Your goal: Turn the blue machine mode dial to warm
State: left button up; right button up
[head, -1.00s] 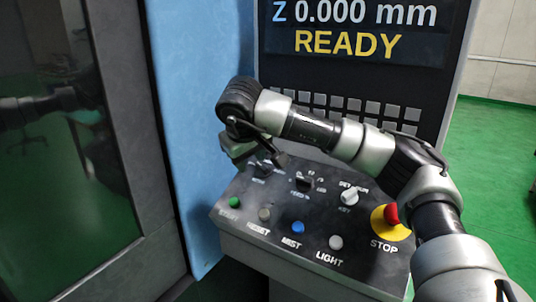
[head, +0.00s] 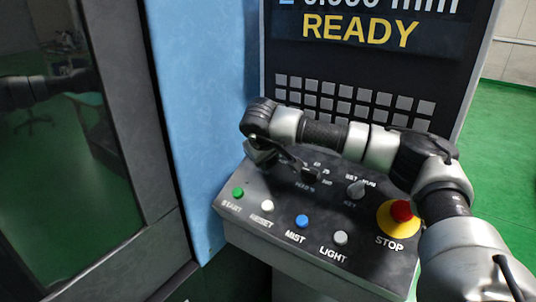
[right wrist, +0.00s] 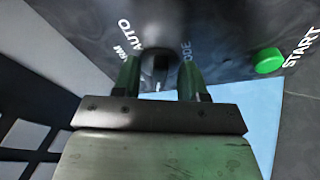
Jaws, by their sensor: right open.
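The black mode dial (right wrist: 158,66) is in the right wrist view, between the two fingers of my right gripper (right wrist: 160,75). The fingers are open, one on each side of the dial; I cannot tell whether they touch it. The white AUTO label, a partly covered label ending in "M", and part of the MODE label show around the dial. In the head view my right gripper (head: 264,160) is at the upper left of the sloped control panel (head: 262,232), and the dial is hidden there. My left gripper is not in view.
The panel also has a feed dial (head: 312,174), a key switch (head: 356,189), a green START button (head: 238,192), RESET, MIST and LIGHT buttons, and a red STOP button (head: 401,210). The screen and keypad (head: 343,92) stand behind. A blue machine wall (head: 196,130) is to the left.

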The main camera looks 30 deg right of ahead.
jog(key=shift+w+f, duration=0.1)
jog(key=shift+f, duration=0.05)
jog(key=shift+c, duration=0.7)
grip_shut()
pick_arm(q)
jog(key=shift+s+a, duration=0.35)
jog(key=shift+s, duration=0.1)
